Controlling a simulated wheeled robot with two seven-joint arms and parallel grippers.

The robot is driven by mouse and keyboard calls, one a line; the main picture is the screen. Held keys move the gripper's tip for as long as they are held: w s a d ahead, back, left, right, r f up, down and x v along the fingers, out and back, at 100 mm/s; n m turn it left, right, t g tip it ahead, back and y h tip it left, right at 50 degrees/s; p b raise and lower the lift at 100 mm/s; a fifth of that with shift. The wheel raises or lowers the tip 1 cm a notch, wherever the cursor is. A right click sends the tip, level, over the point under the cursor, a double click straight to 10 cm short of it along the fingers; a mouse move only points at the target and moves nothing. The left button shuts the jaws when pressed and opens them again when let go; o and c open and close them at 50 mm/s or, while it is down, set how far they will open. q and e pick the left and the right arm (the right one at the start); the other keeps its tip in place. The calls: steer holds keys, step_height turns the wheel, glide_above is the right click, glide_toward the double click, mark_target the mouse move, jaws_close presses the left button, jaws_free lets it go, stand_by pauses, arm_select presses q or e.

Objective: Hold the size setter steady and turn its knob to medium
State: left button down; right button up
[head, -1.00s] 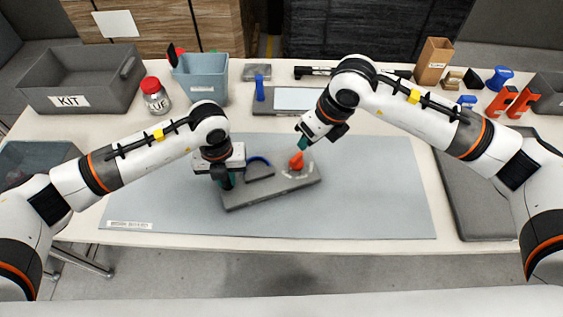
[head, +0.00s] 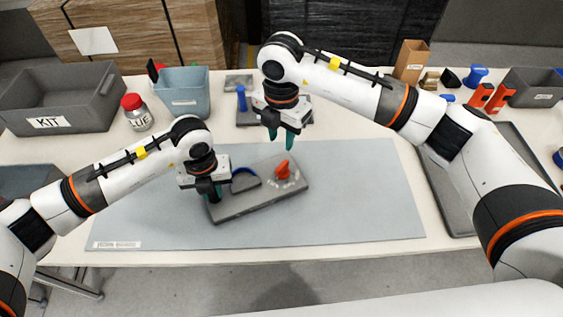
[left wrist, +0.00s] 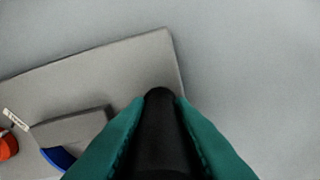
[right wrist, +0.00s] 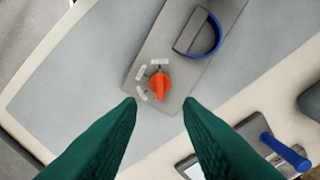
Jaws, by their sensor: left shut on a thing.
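The size setter is a grey slab (head: 240,207) lying on the mat, with an orange-red knob (head: 283,170) near its right end and a blue arc beside a raised grey block (head: 244,180). My left gripper (head: 214,196) is shut on a black upright post (left wrist: 160,125) at the slab's left end. My right gripper (head: 281,145) is open and empty, beyond and above the knob. In the right wrist view the knob (right wrist: 160,86) shows ahead between the open fingertips, apart from them. Small white labels (right wrist: 141,73) sit around it; their words are too small to read.
The blue-grey mat (head: 360,200) is clear around the setter. Behind stand a grey KIT bin (head: 60,100), a red-lidded jar (head: 137,113), a blue-grey bin (head: 183,95) and a stand with a blue peg (head: 241,98). A dark tray (head: 450,205) lies at right.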

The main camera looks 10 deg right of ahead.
mark_target(282, 166)
step_height(282, 166, down, 11)
steer(key=shift+r, duration=0.1)
steer(key=shift+c, duration=0.5)
jaws_close()
